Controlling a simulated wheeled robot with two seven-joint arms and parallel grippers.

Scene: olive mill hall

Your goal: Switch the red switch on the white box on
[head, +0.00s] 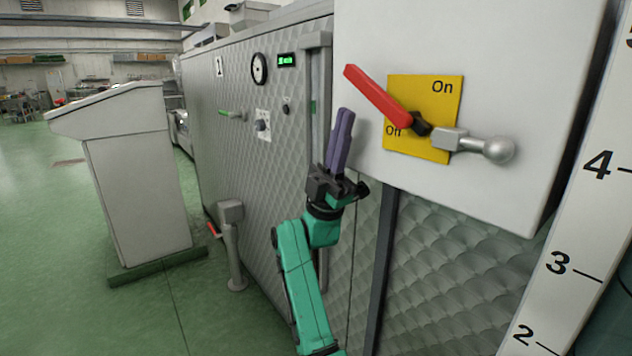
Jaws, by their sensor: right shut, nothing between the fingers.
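The white box (400,35) is at the upper right, with a yellow plate (442,92) on its front. The plate reads "On" at its upper right and "Off" at its lower left. The red switch (378,94) is a lever that slants up and left from a dark pivot, passing close to the "Off" label and partly covering it. A grey arm with a ball end (498,149) sticks out right of the pivot. My right gripper (343,114) is shut and empty. Its purple fingers point up, below and left of the lever, apart from it in the picture. My left gripper is not in view.
A quilted metal machine wall (225,140) runs behind, with a dial (259,68) and a green display (287,60). A numbered white scale (575,240) stands at the right. A grey lectern-like stand (140,180) is at the left. Green floor (60,250) is clear there.

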